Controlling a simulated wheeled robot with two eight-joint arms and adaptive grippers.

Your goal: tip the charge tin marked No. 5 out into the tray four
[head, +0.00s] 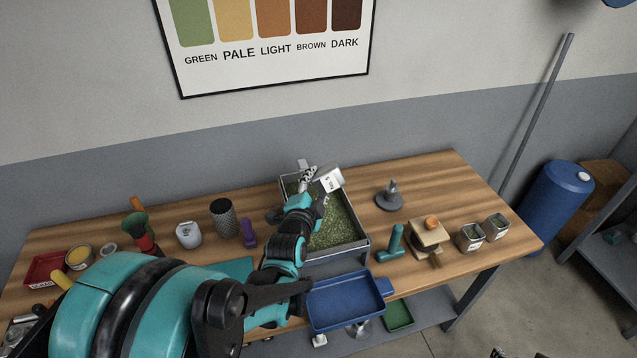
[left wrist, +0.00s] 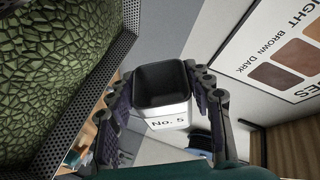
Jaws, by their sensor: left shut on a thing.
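My left gripper (head: 316,183) is shut on a pale metal tin (head: 330,179), which it holds tilted above the far part of a grey metal tray. In the left wrist view, the tin (left wrist: 164,110) sits between both fingers, its label reads "No. 5", and its open mouth shows a dark inside with no beans visible. The grey tray (head: 366,243) has perforated walls and holds a broad layer of green beans (head: 341,229); its wall (left wrist: 80,103) and beans also fill the left of the wrist view. No number on the tray is readable. My right gripper is out of view.
A blue tray (head: 347,303) is in front of the grey tray. Right of it are a teal-handled tool (head: 393,243), a wooden block with an orange knob (head: 430,232) and two small tins (head: 470,237). Left are a white tin (head: 188,235) and a dark cylinder (head: 223,217).

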